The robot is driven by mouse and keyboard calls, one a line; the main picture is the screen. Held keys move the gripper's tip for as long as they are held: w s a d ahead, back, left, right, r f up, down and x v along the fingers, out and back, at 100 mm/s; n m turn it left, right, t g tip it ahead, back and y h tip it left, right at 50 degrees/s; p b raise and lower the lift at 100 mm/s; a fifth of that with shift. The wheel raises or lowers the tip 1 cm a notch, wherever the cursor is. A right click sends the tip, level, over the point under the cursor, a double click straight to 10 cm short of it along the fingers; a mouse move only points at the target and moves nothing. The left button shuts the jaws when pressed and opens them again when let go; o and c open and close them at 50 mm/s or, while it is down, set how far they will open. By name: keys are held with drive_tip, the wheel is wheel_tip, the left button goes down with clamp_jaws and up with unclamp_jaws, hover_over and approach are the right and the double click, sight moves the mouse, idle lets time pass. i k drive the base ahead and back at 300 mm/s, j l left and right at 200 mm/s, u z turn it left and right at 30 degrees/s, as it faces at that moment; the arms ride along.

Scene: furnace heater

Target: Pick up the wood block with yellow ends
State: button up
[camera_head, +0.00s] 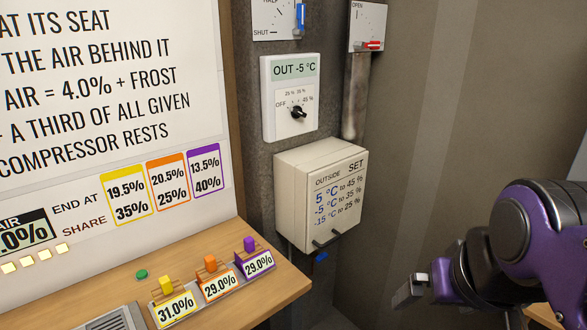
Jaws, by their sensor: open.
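A small yellow piece (166,285) stands at the bottom left, on a wooden part behind the yellow-edged 31.0% card. I cannot tell if this is the wood block with yellow ends; no other block with yellow ends is clear in view. My gripper (426,287) is at the lower right, open and with nothing visible between its fingers. It is well to the right of the yellow piece and apart from it.
Similar orange (210,264) and purple (249,245) pieces stand in a row on the wooden ledge (120,265). A green button (141,275) is near them. A white box marked SET (320,195) juts from the dark panel, between the ledge and my arm.

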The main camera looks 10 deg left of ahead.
sight(172, 302)
drive_tip(key=u, duration=1.15)
drive_tip(key=i+j+u, duration=0.1)
drive_tip(key=u, duration=0.4)
